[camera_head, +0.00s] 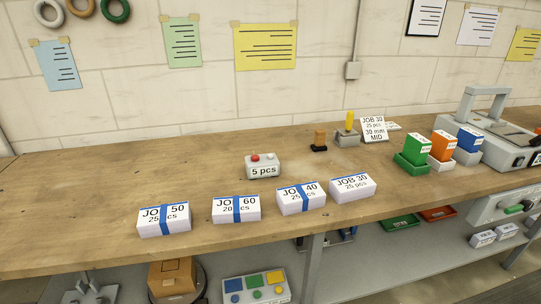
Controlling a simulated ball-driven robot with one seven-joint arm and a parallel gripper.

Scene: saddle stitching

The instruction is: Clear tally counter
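The tally counter (264,168) is a small grey box with a red button (255,157) on its top left. It stands on the wooden workbench (90,175), behind the row of paper stacks. Its front label reads "5 pcs". A second small part shows on its top right, too small to make out. My gripper is not in view.
Banded stacks marked JOB 50 (164,220), JOB 60 (236,209) and JOB 40 (301,198), and a JOB 30 stack (352,186), line the front edge. Green (417,150), orange and blue boxes stand right, beside a grey machine (503,130). The left bench is clear.

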